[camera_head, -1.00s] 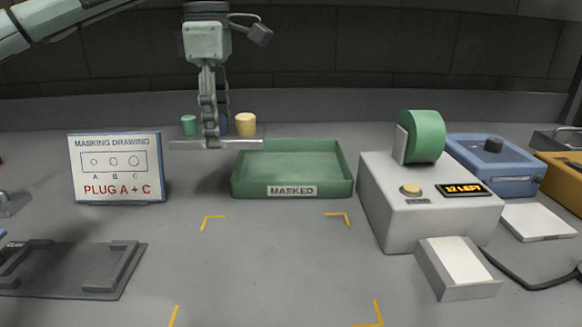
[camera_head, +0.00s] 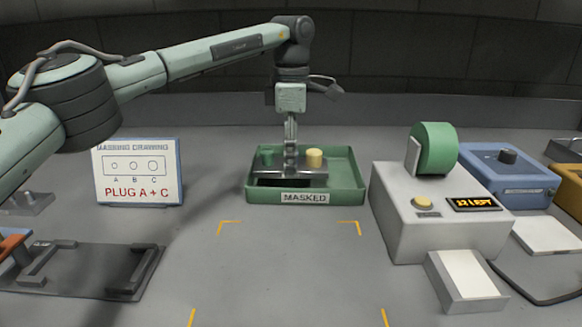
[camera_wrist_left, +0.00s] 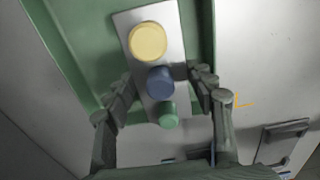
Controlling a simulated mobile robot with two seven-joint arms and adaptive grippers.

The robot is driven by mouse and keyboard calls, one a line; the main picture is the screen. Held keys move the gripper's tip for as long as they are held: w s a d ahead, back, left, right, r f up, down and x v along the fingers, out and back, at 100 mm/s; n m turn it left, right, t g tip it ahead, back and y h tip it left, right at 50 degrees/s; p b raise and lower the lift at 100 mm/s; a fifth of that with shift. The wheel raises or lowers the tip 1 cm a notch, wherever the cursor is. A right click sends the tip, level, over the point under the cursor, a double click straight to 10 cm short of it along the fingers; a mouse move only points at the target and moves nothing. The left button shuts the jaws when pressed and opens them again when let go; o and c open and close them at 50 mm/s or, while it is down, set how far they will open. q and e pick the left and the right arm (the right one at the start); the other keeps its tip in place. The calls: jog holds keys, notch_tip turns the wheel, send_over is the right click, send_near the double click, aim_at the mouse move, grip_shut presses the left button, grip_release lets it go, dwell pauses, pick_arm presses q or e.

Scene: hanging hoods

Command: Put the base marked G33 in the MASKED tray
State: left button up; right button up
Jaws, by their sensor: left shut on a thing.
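My left gripper (camera_head: 291,160) is shut on a flat grey metal base (camera_head: 262,172) carrying a green, a blue and a yellow plug. The base is level, within the outline of the green MASKED tray (camera_head: 352,190), with a dark shadow under it; I cannot tell whether it touches the tray floor. In the left wrist view the base (camera_wrist_left: 125,20) lies between the fingers (camera_wrist_left: 162,78), over the green tray (camera_wrist_left: 62,28). The blue plug is mostly behind the fingers in the head view. No G33 mark is readable. My right gripper is out of view.
A drawing board (camera_head: 138,172) reading "PLUG A + C" stands left of the tray. A grey dispenser (camera_head: 440,225) with a green roll stands close on the right, with a blue box (camera_head: 515,190) beyond. A dark fixture plate (camera_head: 85,270) lies front left. The yellow-cornered area is clear.

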pick_arm(q)
notch_tip(320, 180, down, 3)
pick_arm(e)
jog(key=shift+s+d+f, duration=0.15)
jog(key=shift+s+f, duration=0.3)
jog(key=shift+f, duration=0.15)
pick_arm(q)
jog(key=shift+f, duration=0.15)
jog(key=o, duration=1.6)
jog(key=shift+o, duration=0.2)
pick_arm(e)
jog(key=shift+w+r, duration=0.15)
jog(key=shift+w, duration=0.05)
